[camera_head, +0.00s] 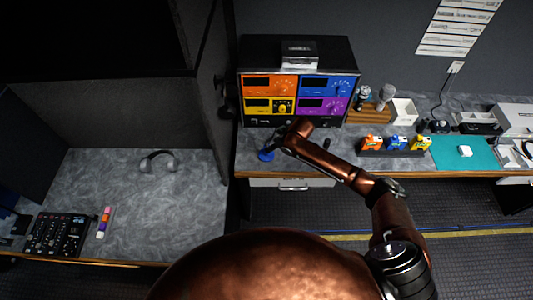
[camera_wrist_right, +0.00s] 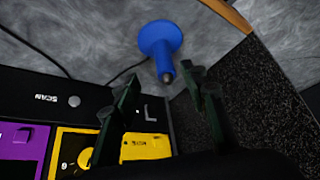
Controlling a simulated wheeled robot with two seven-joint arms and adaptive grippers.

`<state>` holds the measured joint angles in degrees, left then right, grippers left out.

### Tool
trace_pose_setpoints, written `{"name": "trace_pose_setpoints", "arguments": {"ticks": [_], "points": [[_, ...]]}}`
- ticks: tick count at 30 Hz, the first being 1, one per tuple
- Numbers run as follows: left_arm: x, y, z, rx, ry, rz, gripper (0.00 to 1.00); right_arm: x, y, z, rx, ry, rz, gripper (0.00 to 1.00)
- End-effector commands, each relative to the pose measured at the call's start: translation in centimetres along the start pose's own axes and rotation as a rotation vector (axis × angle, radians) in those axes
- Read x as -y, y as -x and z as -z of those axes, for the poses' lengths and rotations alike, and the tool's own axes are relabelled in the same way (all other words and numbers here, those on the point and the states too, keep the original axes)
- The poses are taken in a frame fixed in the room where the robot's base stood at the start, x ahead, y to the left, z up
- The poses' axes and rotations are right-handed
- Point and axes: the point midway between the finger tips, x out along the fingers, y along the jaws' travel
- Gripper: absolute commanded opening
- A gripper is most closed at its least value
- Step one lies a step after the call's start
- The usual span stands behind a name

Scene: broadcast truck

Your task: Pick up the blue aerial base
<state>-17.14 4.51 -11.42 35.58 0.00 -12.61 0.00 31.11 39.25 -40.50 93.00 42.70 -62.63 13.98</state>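The blue aerial base (camera_head: 266,155) stands on the grey counter at its left end, in front of the rack of coloured panels. In the right wrist view the blue aerial base (camera_wrist_right: 160,37) shows a round disc with a narrower stem and dark tip. My right gripper (camera_wrist_right: 160,83) is open and empty, with its two fingers on either side of the stem's tip and the disc beyond them. In the head view my right gripper (camera_head: 281,143) is just right of the base, partly hidden by its own wrist. My left gripper is not in view.
The rack (camera_head: 297,82) with orange, blue, yellow and purple panels stands close behind. Orange, blue and yellow items sit in a dark holder (camera_head: 393,153) to the right, beside a teal mat (camera_head: 482,158). A dark partition (camera_head: 205,100) is at left.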

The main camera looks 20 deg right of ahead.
Motion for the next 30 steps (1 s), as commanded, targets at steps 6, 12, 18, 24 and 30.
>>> {"name": "trace_pose_setpoints", "arguments": {"ticks": [6,12,18,24,30], "points": [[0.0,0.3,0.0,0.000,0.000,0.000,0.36,0.3,-2.2,0.3,0.000,-0.001,0.002,0.40],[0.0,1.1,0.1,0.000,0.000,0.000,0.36,0.7,-4.6,1.1,0.000,0.001,0.001,0.40],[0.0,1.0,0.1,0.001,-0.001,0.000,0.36,0.6,-6.6,0.9,0.000,0.000,0.000,0.40],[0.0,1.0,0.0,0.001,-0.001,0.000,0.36,0.6,-6.8,0.9,-0.001,0.001,0.001,0.40],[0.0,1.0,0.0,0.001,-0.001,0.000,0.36,0.6,-6.7,0.9,-0.001,0.001,0.001,0.30]]}}
